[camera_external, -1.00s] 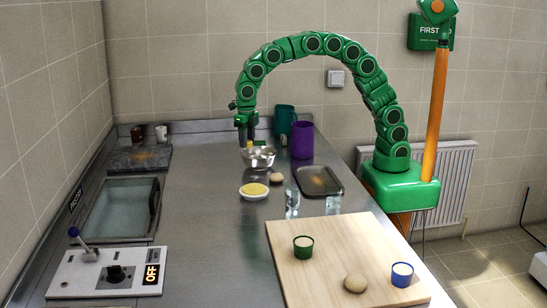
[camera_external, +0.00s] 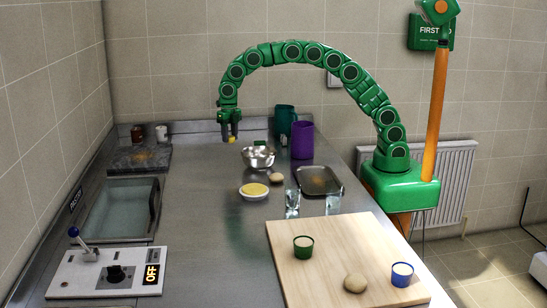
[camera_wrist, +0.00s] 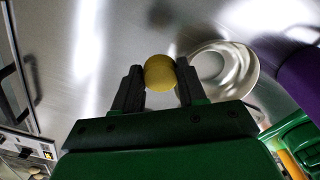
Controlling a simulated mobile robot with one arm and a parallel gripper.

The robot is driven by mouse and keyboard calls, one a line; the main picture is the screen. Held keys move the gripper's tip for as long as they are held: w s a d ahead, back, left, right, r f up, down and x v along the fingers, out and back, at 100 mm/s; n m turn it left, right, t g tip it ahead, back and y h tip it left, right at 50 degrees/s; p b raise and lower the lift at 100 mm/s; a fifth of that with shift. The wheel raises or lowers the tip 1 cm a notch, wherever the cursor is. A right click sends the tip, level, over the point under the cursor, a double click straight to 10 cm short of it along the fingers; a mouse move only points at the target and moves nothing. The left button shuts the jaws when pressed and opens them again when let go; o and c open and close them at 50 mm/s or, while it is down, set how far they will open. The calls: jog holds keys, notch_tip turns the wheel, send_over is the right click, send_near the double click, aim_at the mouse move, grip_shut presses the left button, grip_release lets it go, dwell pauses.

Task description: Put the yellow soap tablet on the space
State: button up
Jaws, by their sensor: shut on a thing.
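The yellow soap tablet (camera_external: 231,139) is between the fingers of my gripper (camera_external: 230,132), held above the metal counter, left of and behind the steel bowl. In the wrist view the tablet (camera_wrist: 160,73) looks round, with the dark fingers of my gripper (camera_wrist: 159,86) closed on both its sides. Bare counter shows beyond it. I cannot tell which spot the task calls the space.
The steel bowl (camera_external: 258,158), purple jug (camera_external: 302,140) and teal jug (camera_external: 284,120) stand to the right. A dark slab (camera_external: 140,159) and a sink (camera_external: 119,210) are at left. A yellow-filled dish (camera_external: 254,191) sits nearer. The counter between sink and bowl is clear.

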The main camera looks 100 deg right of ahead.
jog(key=w+f, duration=0.2)
jog(key=w, duration=0.2)
send_over(208, 167)
jog(key=shift+s+a+f, duration=0.1)
jog(key=shift+a+f, duration=0.05)
jog(key=shift+f, duration=1.4)
jog(key=shift+a+f, duration=0.1)
jog(key=shift+f, duration=3)
jog(key=o, duration=1)
jog(key=shift+f, duration=0.1)
notch_tip(208, 167, up, 12)
jog(key=shift+r, duration=0.15)
